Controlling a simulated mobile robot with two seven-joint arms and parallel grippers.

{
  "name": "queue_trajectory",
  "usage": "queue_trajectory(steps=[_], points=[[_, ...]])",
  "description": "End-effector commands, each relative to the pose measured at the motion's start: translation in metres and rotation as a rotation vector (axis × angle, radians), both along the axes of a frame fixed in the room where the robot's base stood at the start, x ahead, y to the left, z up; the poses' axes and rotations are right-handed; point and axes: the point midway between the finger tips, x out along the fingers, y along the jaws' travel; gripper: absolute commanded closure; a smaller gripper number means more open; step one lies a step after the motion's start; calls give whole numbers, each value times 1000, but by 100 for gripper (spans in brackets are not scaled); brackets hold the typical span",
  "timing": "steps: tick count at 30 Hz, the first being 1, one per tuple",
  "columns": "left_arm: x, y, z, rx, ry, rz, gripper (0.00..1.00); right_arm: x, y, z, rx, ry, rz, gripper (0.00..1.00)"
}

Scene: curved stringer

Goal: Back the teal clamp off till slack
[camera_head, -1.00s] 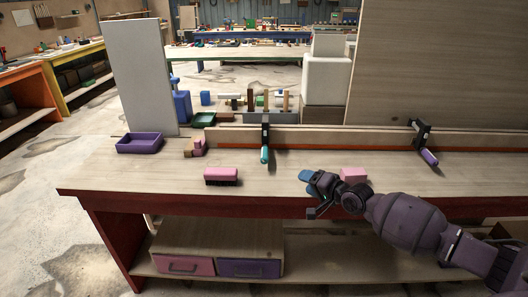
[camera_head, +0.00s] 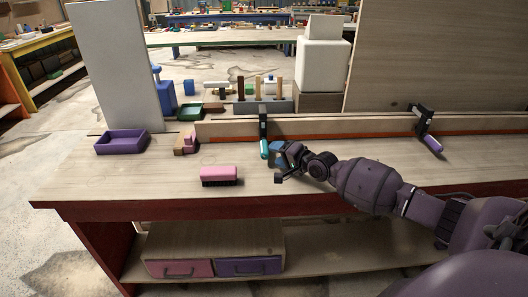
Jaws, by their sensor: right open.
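The teal clamp (camera_head: 264,149) has a black frame and a teal handle, and it sits on the long wooden strip (camera_head: 350,126) near the middle of the bench. Its handle hangs down in front of the strip. My right gripper (camera_head: 279,165) is open, just to the right of the teal handle and close to it. I cannot tell whether it touches the handle. A second clamp with a purple handle (camera_head: 433,144) sits on the same strip farther right. My left gripper is not in view.
A pink brush (camera_head: 219,174) lies on the bench (camera_head: 130,183) front left of my gripper. A purple tray (camera_head: 121,142), small blocks (camera_head: 187,143) and a green tray (camera_head: 190,111) are at the left. The bench front is mostly clear.

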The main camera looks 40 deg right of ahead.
Motion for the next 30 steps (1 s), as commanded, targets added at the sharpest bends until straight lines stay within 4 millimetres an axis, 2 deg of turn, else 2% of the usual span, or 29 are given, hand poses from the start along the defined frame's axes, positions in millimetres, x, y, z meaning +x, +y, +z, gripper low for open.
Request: queue_trajectory(steps=[6, 12, 18, 26, 30], points=[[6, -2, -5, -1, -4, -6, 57, 30, 6, -10, 0, 2, 0, 44], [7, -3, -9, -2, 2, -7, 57, 49, 10, -15, 0, 2, -1, 44], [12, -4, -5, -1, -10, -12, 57, 57, 12, -15, 0, 1, 0, 44], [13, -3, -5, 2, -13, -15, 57, 58, 12, -14, 0, 0, 0, 44], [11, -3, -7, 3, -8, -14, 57, 58, 12, -14, 0, 0, 0, 62]])
